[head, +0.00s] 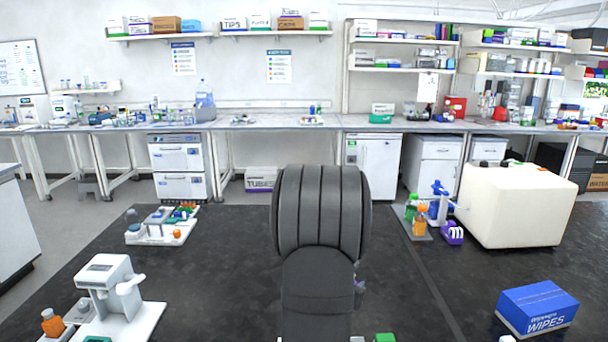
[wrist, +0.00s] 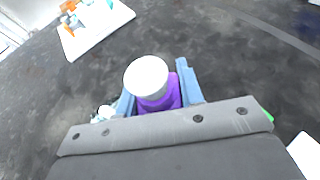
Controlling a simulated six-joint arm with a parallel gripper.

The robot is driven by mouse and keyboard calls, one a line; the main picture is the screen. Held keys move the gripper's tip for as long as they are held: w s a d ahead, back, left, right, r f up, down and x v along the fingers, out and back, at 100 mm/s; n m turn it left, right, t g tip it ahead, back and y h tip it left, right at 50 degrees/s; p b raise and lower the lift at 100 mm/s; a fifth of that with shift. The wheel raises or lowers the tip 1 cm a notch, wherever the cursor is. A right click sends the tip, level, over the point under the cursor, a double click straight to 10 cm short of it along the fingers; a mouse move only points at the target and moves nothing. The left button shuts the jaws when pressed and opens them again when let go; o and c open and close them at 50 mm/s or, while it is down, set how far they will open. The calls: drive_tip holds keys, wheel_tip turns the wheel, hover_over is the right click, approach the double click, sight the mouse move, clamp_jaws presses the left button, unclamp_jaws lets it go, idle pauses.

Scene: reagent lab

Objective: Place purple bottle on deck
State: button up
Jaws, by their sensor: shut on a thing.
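The purple bottle (wrist: 168,98) with a white cap (wrist: 147,77) shows in the wrist view. My gripper (wrist: 156,88) is shut on it, with a blue finger on each side. The cap faces the camera. The bottle's base is hidden, so I cannot tell whether it touches the dark bench top (wrist: 235,65). In the head view my dark arm covers most of the gripper and bottle. No surface is clearly marked as the deck; a white tray (head: 145,238) holding small items lies at left, and a white tray (wrist: 112,22) shows at the wrist view's upper left.
A white device (head: 112,296) stands at the lower left. A blue wipes box (head: 537,307) lies at the lower right. A large cream container (head: 515,205) and small green and orange bottles (head: 418,222) stand at right.

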drive_tip(key=a+n+t+y, duration=0.1)
drive_tip(key=a+n+y, duration=0.1)
drive_tip(key=a, duration=1.1)
drive_tip(key=shift+s+a+n+y, duration=0.25)
drive_tip(key=shift+s+n+y, duration=0.05)
drive_tip(key=shift+s, duration=0.15)
drive_tip(key=s+d+m+g+h, duration=0.2)
drive_tip(key=s+d+m+h, duration=0.15)
drive_tip(key=d, duration=1.45)
drive_tip(key=s+d+m+g+h, duration=0.2)
drive_tip(key=d+m+h, duration=0.15)
drive_tip(key=d, duration=1.55)
drive_tip(key=s+d+m+g+h, duration=0.2)
drive_tip(key=s+d+m+g, duration=0.4)
drive_tip(key=s+d, duration=2.2)
drive_tip(key=shift+f+m+g+h, duration=0.3)
drive_tip(key=shift+m+g, duration=0.1)
drive_tip(key=shift+g, duration=0.4)
